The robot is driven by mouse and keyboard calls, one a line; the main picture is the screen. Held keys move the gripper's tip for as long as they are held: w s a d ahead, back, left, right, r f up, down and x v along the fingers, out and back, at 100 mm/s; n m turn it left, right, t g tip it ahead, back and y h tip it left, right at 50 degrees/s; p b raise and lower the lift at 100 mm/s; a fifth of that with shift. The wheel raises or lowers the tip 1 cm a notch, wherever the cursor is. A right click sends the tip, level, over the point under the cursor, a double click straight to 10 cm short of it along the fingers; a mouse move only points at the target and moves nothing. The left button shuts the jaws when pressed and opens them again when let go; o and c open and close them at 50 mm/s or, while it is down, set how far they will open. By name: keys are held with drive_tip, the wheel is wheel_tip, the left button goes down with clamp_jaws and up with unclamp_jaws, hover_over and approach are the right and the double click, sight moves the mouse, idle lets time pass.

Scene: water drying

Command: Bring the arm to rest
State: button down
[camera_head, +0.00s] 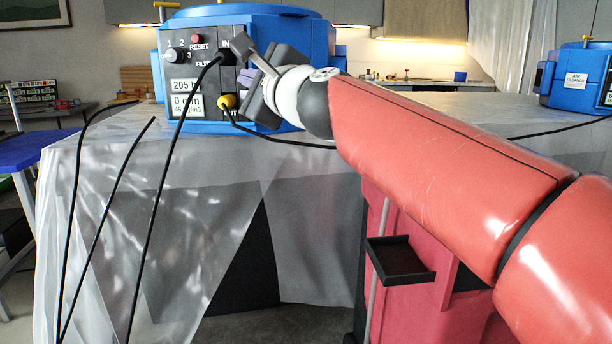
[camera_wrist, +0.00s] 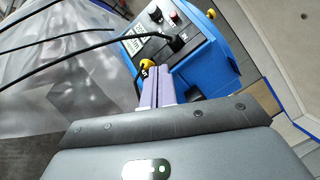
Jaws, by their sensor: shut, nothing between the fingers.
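My gripper (camera_head: 243,46) is at the front panel of a blue machine (camera_head: 300,32), close to the black plug in the port marked IN. In the wrist view its two pale purple fingers (camera_wrist: 157,76) are together, with nothing seen between them. The fingers point at the panel, near a yellow connector (camera_wrist: 147,65) and the black plug (camera_wrist: 176,44). I cannot tell whether they touch the machine. My red arm is stretched out from the lower right toward the panel.
The machine stands on a table draped in translucent plastic sheeting (camera_head: 190,200). Several black cables (camera_head: 165,190) hang in front. A yellow connector (camera_head: 226,102) sits low on the panel with a cable running right. Another blue machine (camera_head: 578,80) stands at right. A blue table (camera_head: 25,150) is at left.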

drive_tip(key=s+d+f+n+g+h, duration=0.3)
drive_tip(key=s+d+f+n, duration=0.2)
drive_tip(key=f, duration=0.8)
drive_tip(key=s+d+f+n+g+h, duration=0.3)
drive_tip(key=s+d+f+n, duration=0.3)
drive_tip(key=s+d+f, duration=0.5)
drive_tip(key=s+d+f+n+g+h, duration=0.4)
drive_tip(key=s+d+f, duration=0.4)
drive_tip(key=f, duration=0.7)
drive_tip(key=shift+s+d+f+n+h, duration=0.15)
drive_tip(key=shift+s+f+n+h, duration=0.3)
drive_tip(key=shift+s+n, duration=0.45)
drive_tip(key=c, duration=2.1)
unclamp_jaws()
drive_tip(key=shift+r, duration=0.15)
drive_tip(key=shift+c, duration=0.2)
